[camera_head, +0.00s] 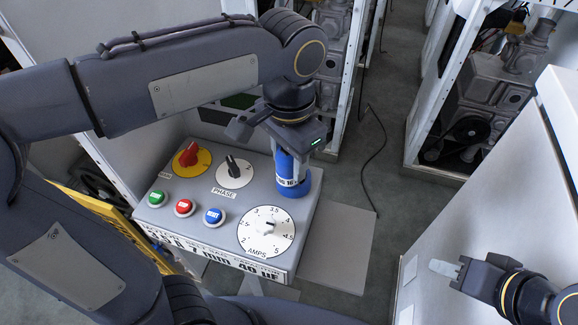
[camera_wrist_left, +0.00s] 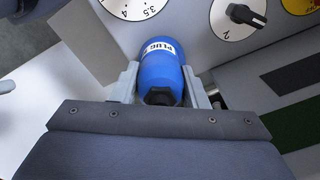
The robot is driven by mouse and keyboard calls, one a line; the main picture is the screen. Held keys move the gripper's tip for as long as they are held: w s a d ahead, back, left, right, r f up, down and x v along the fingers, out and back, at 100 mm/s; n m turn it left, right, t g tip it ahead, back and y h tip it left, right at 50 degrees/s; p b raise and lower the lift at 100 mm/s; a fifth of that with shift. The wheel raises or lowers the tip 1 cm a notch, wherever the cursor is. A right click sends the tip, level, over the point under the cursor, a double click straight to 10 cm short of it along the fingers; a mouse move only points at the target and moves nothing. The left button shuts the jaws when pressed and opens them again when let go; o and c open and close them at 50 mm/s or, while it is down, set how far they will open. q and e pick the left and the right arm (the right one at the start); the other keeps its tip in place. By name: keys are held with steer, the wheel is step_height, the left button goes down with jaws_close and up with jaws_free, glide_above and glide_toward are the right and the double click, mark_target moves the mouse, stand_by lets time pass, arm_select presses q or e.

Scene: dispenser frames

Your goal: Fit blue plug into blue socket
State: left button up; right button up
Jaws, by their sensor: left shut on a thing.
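The blue plug (camera_head: 285,166) is a blue cylinder with a white label. My left gripper (camera_head: 282,145) is shut on it from above, and the plug looks close to upright. In the left wrist view the plug (camera_wrist_left: 160,70) sits between the two grey fingers of my left gripper (camera_wrist_left: 164,84). The blue socket (camera_head: 303,187) is a wider blue ring on the right side of the grey control panel. The plug's lower end is at the socket; how deep it sits cannot be told. My right gripper (camera_head: 458,270) is empty at the lower right; its opening is unclear.
The grey control panel (camera_head: 230,195) carries a red knob (camera_head: 189,155), a phase dial (camera_head: 235,172), an amps dial (camera_head: 267,232) and green, red and blue buttons. Open machine cabinets stand behind. A white cabinet (camera_head: 510,170) is near my right gripper. A black cable lies on the floor.

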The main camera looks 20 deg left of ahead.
mark_target(287, 171)
arm_select(q)
step_height(287, 171, down, 3)
steer(key=shift+a+r, duration=0.1)
jaws_close()
steer(key=shift+s+a+f, duration=0.1)
steer(key=shift+a+f, duration=0.05)
steer(key=shift+f, duration=0.2)
steer(key=o, duration=1.1)
jaws_free()
steer(key=shift+f, duration=0.1)
steer(key=shift+c, duration=0.2)
steer(key=r, duration=0.6)
steer(key=r+p, duration=0.1)
steer(key=r, duration=0.4)
steer(key=shift+w+r, duration=0.2)
steer(key=shift+r, duration=0.15)
steer(key=shift+d+r, duration=0.25)
steer(key=shift+r, duration=0.15)
steer(key=shift+a, duration=0.15)
